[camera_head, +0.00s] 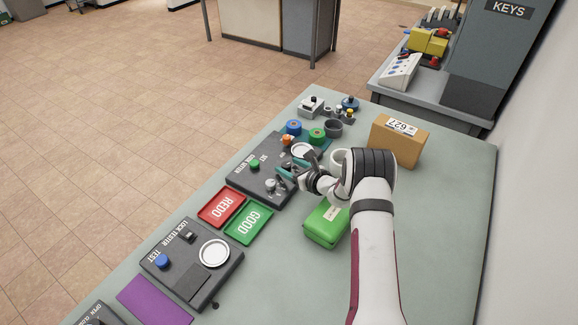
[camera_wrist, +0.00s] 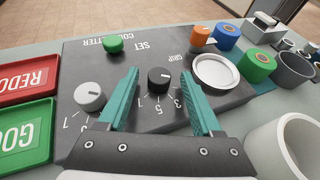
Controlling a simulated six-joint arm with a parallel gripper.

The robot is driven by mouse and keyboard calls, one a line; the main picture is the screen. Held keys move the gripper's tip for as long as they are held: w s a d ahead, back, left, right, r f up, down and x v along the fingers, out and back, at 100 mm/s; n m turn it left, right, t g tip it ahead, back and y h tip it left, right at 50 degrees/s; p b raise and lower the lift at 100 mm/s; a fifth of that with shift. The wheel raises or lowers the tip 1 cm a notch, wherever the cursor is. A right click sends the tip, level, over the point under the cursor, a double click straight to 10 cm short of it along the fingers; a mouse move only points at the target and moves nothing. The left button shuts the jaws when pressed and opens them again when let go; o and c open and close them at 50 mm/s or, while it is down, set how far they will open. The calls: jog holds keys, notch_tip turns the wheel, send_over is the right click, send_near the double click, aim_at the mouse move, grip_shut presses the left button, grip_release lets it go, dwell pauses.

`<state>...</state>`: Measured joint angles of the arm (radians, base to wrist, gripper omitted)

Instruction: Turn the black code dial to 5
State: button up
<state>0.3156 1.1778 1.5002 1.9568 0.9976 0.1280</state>
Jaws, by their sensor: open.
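The black code dial (camera_wrist: 158,78) is a round knob on the dark code setter panel (camera_head: 245,172), with white numbers and ticks on the side nearest my gripper. A short white mark shows on its top, but I cannot tell which number it points to. My gripper (camera_wrist: 160,76) is open, its teal fingers on either side of the dial, with gaps between. Whether the tips are level with the knob is unclear.
A grey dial (camera_wrist: 90,96) sits left of the left finger. A green button (camera_wrist: 113,44) and a round white plate (camera_wrist: 217,72) are on the panel. Red (camera_head: 221,206) and green (camera_head: 248,224) trays lie beside it. A green case (camera_head: 325,222) lies near my arm.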

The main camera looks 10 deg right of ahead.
jog(key=shift+w+a+f, duration=0.1)
jog(key=shift+w+a, duration=0.05)
jog(key=shift+w, duration=0.1)
grip_shut()
jog(key=shift+a+m+t+h, duration=0.2)
jog(key=shift+m+h, duration=0.45)
jog(key=shift+h, duration=0.05)
jog(key=shift+a+m+t+h, duration=0.15)
jog(key=shift+m+t+h, duration=0.05)
jog(key=shift+m+h, duration=1.45)
jog(key=shift+h, duration=0.35)
grip_release()
